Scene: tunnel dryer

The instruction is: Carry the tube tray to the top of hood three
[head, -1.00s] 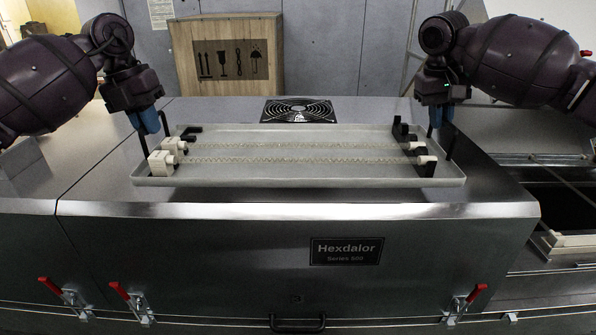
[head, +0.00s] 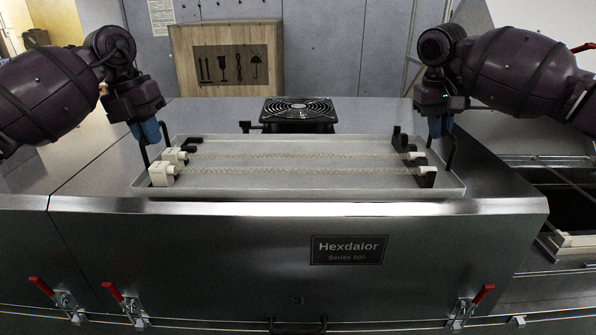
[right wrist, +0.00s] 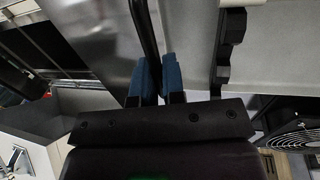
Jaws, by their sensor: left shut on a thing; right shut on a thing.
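The tube tray (head: 300,193) is a shallow, pale grey tray with two thin clear tubes (head: 290,171) lying across it. White end blocks (head: 162,174) and black holders (head: 427,176) show at its ends. My left gripper (head: 147,132) is shut on the black handle at its left end. My right gripper (head: 440,127) is shut on the right handle; the right wrist view shows the blue fingers (right wrist: 158,78) around the black bar (right wrist: 146,35). The tray looks level over the top of hood three (head: 100,180), marked 3. I cannot tell whether it touches.
A black fan (head: 298,110) stands on the hood top just behind the tray. A wooden crate (head: 230,70) is farther back. An open bay (head: 565,200) lies to the right. Red-handled clamps (head: 123,302) line the hood's front. Bare hood top lies left of the tray.

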